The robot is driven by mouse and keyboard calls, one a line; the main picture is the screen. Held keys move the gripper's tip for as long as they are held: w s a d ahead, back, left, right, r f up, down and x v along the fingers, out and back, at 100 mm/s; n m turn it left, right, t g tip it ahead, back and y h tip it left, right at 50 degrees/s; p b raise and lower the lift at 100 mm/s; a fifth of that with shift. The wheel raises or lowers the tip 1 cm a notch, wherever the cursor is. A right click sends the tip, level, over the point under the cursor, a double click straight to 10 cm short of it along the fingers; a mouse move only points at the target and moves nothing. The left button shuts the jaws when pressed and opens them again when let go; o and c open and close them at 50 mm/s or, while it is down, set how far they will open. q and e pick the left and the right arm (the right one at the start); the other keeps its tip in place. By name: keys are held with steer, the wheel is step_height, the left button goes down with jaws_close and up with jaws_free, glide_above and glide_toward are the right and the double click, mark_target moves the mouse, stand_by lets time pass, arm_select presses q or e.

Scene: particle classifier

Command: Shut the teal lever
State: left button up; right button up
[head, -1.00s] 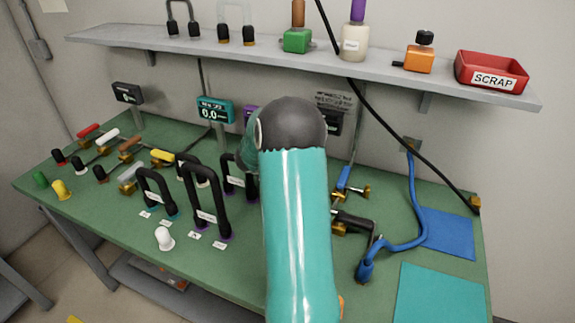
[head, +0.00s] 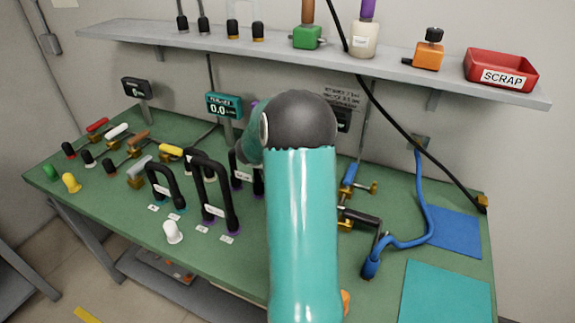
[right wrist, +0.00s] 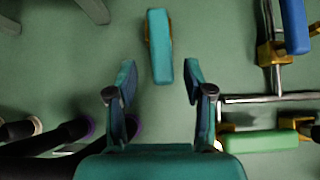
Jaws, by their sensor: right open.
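The teal lever (right wrist: 160,50) shows in the right wrist view, its handle running up the picture with a bit of brass at its far left side. My right gripper (right wrist: 159,76) is open, with one fingertip on each side of the lever's near end and visible gaps to both. I cannot tell how far above the lever the fingertips are. In the head view my right arm hides the lever and the right gripper. My left gripper is in neither view.
A blue lever (right wrist: 294,25) on brass and pipe fittings, and a green lever (right wrist: 262,141), lie right of the gripper. Black hose loops (head: 213,195) stand to the left on the green bench (head: 130,215). A shelf (head: 290,50) with a red scrap tray (head: 503,85) hangs behind.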

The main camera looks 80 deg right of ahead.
steer(key=v, duration=0.9)
steer(key=shift+s+d+f, duration=0.1)
steer(key=shift+s+f, duration=0.05)
steer(key=shift+s, duration=0.05)
steer(key=x, duration=1.1)
steer(key=shift+w+d+f, duration=0.2)
steer(key=shift+d+f, duration=0.05)
steer(key=shift+d, duration=0.05)
steer(key=shift+s+a, duration=0.1)
